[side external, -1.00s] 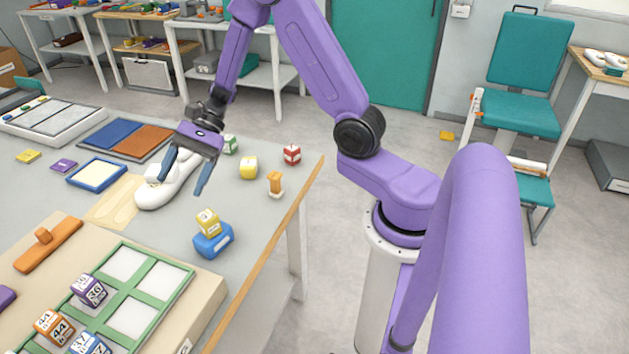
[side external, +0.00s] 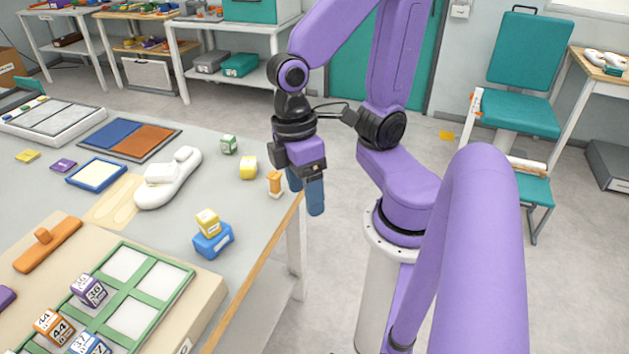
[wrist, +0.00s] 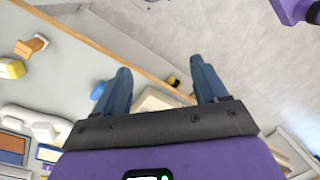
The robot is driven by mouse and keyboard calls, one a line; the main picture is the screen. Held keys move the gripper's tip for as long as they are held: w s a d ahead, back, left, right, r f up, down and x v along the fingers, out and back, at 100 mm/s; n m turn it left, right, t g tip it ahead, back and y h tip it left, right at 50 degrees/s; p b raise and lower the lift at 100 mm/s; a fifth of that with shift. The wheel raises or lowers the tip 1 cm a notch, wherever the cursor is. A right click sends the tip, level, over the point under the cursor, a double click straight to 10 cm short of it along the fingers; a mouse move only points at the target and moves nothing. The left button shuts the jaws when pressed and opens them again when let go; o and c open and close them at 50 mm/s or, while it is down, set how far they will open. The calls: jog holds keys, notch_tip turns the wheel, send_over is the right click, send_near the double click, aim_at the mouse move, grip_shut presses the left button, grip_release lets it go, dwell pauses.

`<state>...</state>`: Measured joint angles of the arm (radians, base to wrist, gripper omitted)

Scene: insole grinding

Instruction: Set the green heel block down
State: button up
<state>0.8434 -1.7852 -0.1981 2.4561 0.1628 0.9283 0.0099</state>
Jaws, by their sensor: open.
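The green heel block (side external: 228,144) is a small cube with pale faces, resting upright on the grey table near its far right side, behind the white shoe-shaped form (side external: 168,180). Nothing touches it. My gripper (side external: 305,196) is open and points down at the table's right edge, well to the right of the green block. In the wrist view my two blue fingers (wrist: 163,85) are spread with nothing held between them. The green block does not show in the wrist view.
A yellow block (side external: 248,167) and an orange peg (side external: 275,184) stand between the green block and my gripper. A yellow cube (side external: 208,222) sits on a blue block (side external: 213,241). A green-framed tray (side external: 165,306) with numbered cubes lies in front.

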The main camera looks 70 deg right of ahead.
jog(key=n+t, duration=0.1)
jog(key=s+d+n, duration=0.1)
jog(key=n, duration=0.1)
jog(key=shift+s+d+r+t, duration=0.1)
jog(key=shift+s+r+t, duration=0.1)
jog(key=shift+r+t, duration=0.2)
